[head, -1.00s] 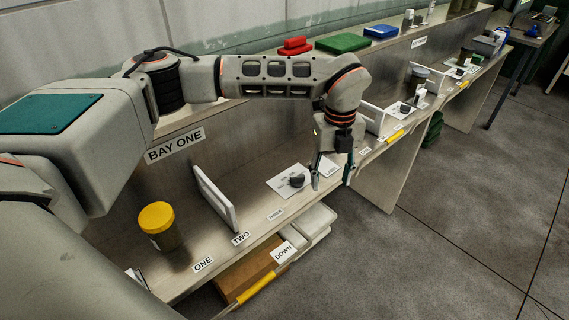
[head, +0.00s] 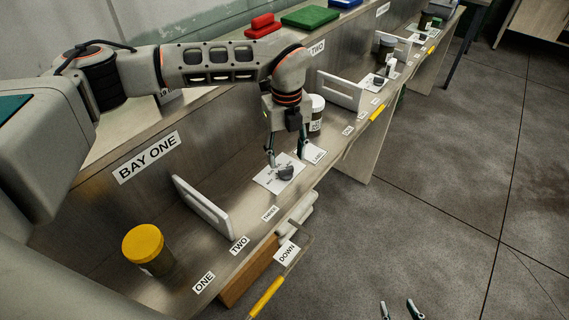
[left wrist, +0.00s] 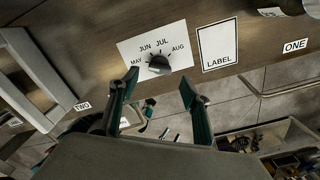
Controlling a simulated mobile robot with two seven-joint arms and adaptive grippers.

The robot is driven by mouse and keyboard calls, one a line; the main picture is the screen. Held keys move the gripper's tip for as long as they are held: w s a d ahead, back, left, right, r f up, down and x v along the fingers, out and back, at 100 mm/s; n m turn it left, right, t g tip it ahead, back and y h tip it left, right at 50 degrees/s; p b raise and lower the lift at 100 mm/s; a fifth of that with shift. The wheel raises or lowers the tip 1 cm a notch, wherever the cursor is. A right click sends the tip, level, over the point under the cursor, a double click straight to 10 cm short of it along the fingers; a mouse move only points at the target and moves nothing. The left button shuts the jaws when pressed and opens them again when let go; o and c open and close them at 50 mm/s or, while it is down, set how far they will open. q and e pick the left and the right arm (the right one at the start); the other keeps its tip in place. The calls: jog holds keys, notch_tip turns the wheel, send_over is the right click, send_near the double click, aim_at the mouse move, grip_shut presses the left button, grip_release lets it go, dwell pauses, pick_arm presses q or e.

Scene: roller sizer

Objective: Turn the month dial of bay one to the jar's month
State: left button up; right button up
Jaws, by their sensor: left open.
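The month dial (head: 286,173) of bay one is a dark knob on a white card. In the left wrist view the dial (left wrist: 159,65) sits below the months MAY, JUN, JUL and AUG; I cannot tell surely which it points to. My left gripper (head: 287,158) is open above the card, its fingers apart and clear of the knob; it shows in the left wrist view (left wrist: 160,88). A yellow-lidded jar (head: 146,249) stands near ONE; no month shows on it. A white-lidded jar (head: 316,114) has a label too small to read. My right gripper (head: 400,309) is open over the floor.
A white divider (head: 203,207) stands left of the dial. A LABEL card (head: 314,155) lies beside the dial card. A DOWN tag (head: 287,252) hangs near a yellow handle (head: 267,296) at the bench front. Another divider (head: 340,91) stands beyond. The floor at right is clear.

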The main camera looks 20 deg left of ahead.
aim_at(286, 168)
pick_arm(q)
jog(key=shift+f, duration=2.35)
jog(key=c, duration=1.1)
